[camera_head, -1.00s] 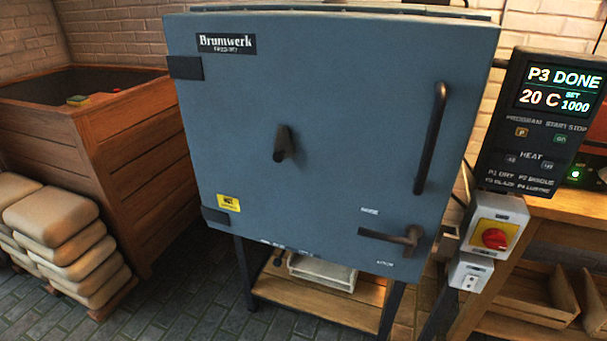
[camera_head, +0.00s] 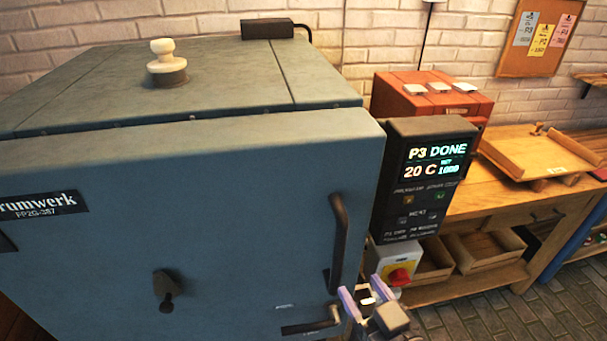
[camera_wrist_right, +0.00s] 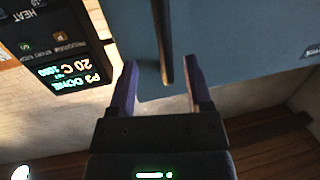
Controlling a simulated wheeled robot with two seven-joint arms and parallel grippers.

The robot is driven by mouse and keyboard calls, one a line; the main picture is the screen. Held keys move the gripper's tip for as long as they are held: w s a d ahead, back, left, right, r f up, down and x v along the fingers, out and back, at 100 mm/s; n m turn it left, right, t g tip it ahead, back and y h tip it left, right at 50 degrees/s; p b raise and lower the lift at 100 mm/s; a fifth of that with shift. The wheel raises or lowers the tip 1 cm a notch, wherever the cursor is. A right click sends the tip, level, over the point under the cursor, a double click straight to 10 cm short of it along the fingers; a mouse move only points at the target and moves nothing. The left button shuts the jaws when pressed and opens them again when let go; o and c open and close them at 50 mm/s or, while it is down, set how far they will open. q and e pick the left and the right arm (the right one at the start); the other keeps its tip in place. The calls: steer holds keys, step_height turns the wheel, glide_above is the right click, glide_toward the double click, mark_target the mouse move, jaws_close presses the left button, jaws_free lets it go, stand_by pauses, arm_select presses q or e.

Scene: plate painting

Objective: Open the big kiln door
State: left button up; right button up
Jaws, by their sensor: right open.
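The big blue kiln's door (camera_head: 240,200) fills the lower left of the head view and looks shut. Its long dark vertical handle (camera_head: 339,243) is near the door's right edge. The dark latch lever (camera_head: 308,327) below lies roughly level, partly hidden by my right gripper. My right gripper (camera_head: 362,292) is open at the handle's lower end, its purple fingers pointing up. In the right wrist view the handle (camera_wrist_right: 162,40) runs between the two open fingers (camera_wrist_right: 162,68); I cannot tell whether they touch it. My left gripper is not in view.
The control panel (camera_head: 425,175) reads "P3 DONE" and 20 C, right of the door. A switch box with a red knob (camera_head: 400,277) sits close beside my right gripper. A wooden bench (camera_head: 480,200) with a red box (camera_head: 430,92) stands behind. Floor is open at lower right.

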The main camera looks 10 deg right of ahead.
mark_target(342, 249)
steer(key=r, duration=0.2)
steer(key=w+r, duration=0.1)
steer(key=shift+a+t, duration=0.3)
steer(key=shift+t, duration=0.1)
steer(key=x, duration=0.7)
steer(key=shift+w+a+f, duration=0.1)
steer(key=shift+w+a, duration=0.05)
steer(key=shift+w, duration=0.15)
steer(key=shift+w+a, duration=0.1)
steer(key=shift+w, duration=0.25)
steer(key=c, duration=0.6)
jaws_close()
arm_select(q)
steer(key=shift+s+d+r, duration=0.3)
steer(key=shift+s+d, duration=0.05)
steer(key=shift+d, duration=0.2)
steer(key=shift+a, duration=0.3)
